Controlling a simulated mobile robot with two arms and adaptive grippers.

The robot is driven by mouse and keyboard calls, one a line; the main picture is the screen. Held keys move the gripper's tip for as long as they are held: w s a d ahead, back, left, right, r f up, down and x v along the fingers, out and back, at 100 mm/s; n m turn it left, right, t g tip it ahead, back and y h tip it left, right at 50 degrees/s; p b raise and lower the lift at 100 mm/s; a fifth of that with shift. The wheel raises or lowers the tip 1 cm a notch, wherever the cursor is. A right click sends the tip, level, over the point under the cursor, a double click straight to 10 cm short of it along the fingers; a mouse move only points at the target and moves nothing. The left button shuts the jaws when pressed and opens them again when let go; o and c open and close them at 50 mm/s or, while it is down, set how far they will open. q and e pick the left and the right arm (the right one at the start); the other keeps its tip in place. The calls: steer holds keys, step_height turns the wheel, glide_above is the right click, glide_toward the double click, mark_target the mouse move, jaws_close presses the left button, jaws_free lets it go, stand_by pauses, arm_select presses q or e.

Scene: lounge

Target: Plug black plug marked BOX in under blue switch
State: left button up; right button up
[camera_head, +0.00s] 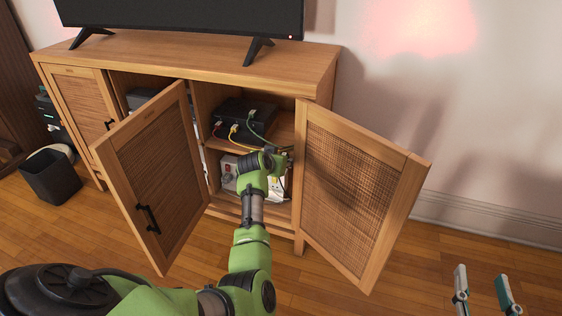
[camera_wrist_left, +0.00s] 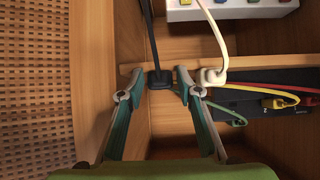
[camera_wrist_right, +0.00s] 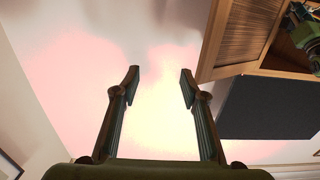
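A black plug (camera_wrist_left: 160,79) with a black cable hangs in the left wrist view; no marking is readable on it. My left gripper (camera_wrist_left: 160,76) is open, with a fingertip on either side of the plug and a visible gap at the left. A white power strip (camera_wrist_left: 235,11) shows at that view's top edge, its blue switch (camera_wrist_left: 220,2) partly cut off among other coloured switches. In the head view the strip (camera_head: 229,172) sits low in the cabinet, partly hidden by my left arm. My right gripper (camera_head: 482,274) is open and empty outside the cabinet.
A white plug (camera_wrist_left: 212,76) with a white cable is right beside the left gripper's fingers. A black box (camera_head: 243,117) with coloured cables sits on the upper shelf. Open doors stand left (camera_head: 155,180) and right (camera_head: 355,190) of my left arm.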

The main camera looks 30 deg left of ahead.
arm_select(q)
steer(key=c, duration=0.6)
arm_select(e)
steer(key=shift+f, duration=0.1)
